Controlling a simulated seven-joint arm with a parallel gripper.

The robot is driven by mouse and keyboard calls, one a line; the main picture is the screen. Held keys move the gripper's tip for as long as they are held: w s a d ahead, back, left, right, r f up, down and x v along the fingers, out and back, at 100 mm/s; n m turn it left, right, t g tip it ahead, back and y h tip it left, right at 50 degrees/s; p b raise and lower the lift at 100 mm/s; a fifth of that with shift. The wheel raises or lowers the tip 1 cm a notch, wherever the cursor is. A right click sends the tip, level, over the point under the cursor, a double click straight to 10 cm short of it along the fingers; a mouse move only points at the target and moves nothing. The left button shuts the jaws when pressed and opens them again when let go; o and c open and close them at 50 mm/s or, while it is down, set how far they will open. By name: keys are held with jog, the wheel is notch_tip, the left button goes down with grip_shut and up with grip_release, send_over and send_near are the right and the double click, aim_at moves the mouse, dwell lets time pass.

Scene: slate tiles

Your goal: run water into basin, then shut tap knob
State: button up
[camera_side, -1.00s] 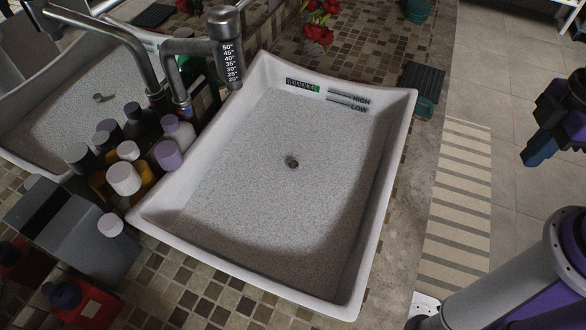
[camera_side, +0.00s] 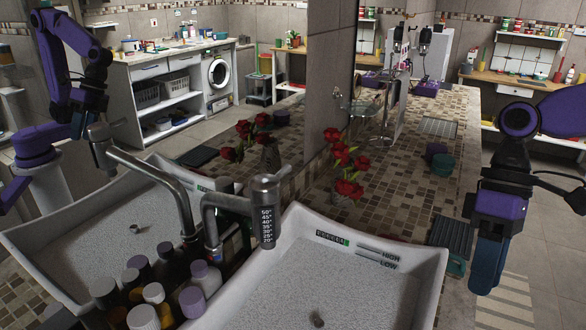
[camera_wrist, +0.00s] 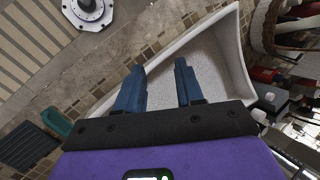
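The white basin (camera_side: 350,285) has a grey speckled floor, a drain, and HIGH and LOW marks on its back wall. I see no water in it. The grey metal tap (camera_side: 266,212) stands at its left, with a temperature scale on its upright end; no stream shows. I cannot make out a separate knob. My gripper (camera_side: 485,280) hangs right of the basin, apart from the tap, fingers down. In the wrist view my gripper (camera_wrist: 159,75) has its two blue fingers apart with nothing between them, and the basin (camera_wrist: 208,62) lies beyond them. The tap is not clear there.
Several bottles (camera_side: 150,295) crowd left of the basin, near the tap. Red flowers (camera_side: 346,165) stand behind it. The left-hand basin and arm look like mirror reflections. Tiled counter behind is partly clear.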

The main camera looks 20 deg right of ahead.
jog(key=w+a+r+m+g+y, duration=0.1)
jog(key=w+a+r+m+y, duration=0.2)
jog(key=w, duration=0.4)
jog(key=w+a+r+m+g+y, duration=0.1)
jog(key=w+a+r+m+y, duration=0.15)
jog(key=w+a+r, duration=0.35)
jog(key=y, duration=0.5)
send_near(286, 166)
jog(key=shift+m, duration=0.35)
jog(key=x, duration=1)
jog(key=shift+f, duration=0.25)
grip_shut()
